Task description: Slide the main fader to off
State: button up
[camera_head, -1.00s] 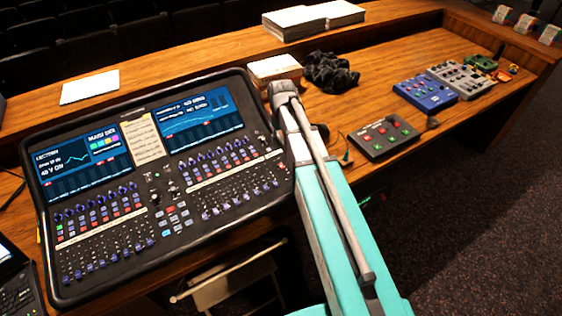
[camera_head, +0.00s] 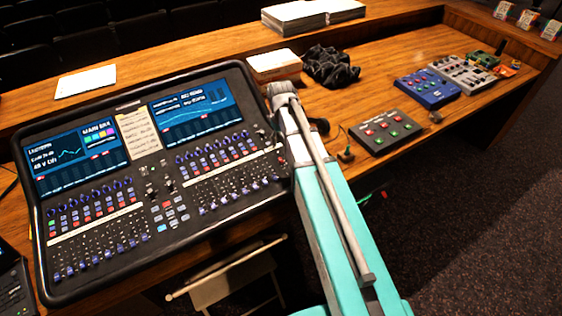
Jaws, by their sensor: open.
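The black mixing desk (camera_head: 150,262) lies on the wooden table in the left half of the view, with two lit screens. It has a left fader bank (camera_head: 97,246) and a right fader bank (camera_head: 235,186), each with rows of small knobs and buttons above. The fader caps are tiny, and I cannot tell which one is the main fader or where it is set. My teal and grey arm rises from the bottom right past the desk's right edge and hides a little of that side.
A folding chair (camera_head: 232,283) stands before the desk. A dark pedal box (camera_head: 387,132), a blue device (camera_head: 428,90) and a grey device (camera_head: 464,74) lie to the right. Behind are a black cloth (camera_head: 331,68), a book (camera_head: 274,64) and paper stacks (camera_head: 294,17). Dark floor lies at right.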

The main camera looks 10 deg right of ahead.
aim_at(281, 160)
jog(key=shift+f+b, duration=4.55)
jog(key=shift+f, duration=0.3)
grip_shut()
